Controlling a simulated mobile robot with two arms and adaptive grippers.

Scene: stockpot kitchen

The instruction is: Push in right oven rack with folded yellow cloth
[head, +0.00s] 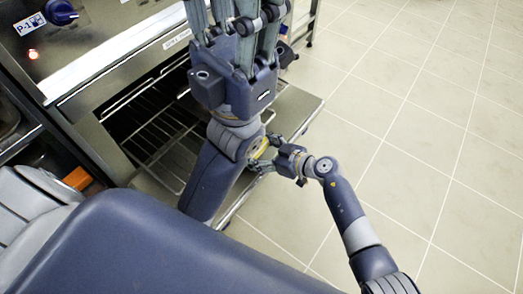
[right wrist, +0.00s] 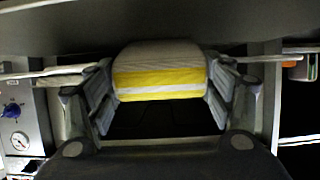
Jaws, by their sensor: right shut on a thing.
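The folded yellow cloth (right wrist: 160,80), with pale bands, lies between the fingers of my right gripper (right wrist: 160,98) in the right wrist view. In the head view a small part of the cloth (head: 260,149) shows at the tips of my right gripper (head: 268,153), next to the front side of the rack. The wire oven rack (head: 163,128) reaches out of the open oven; my left arm hides much of it. Whether the cloth touches the rack is hidden. My left gripper (head: 237,14) is at the top, above the oven front, its fingertips cut off by the frame.
The oven door (head: 300,108) is folded down under the rack. The oven panel has a blue knob (head: 61,12) and a lit red lamp (head: 33,54). The tiled floor (head: 430,110) on the right is clear. My left arm crosses over the rack.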

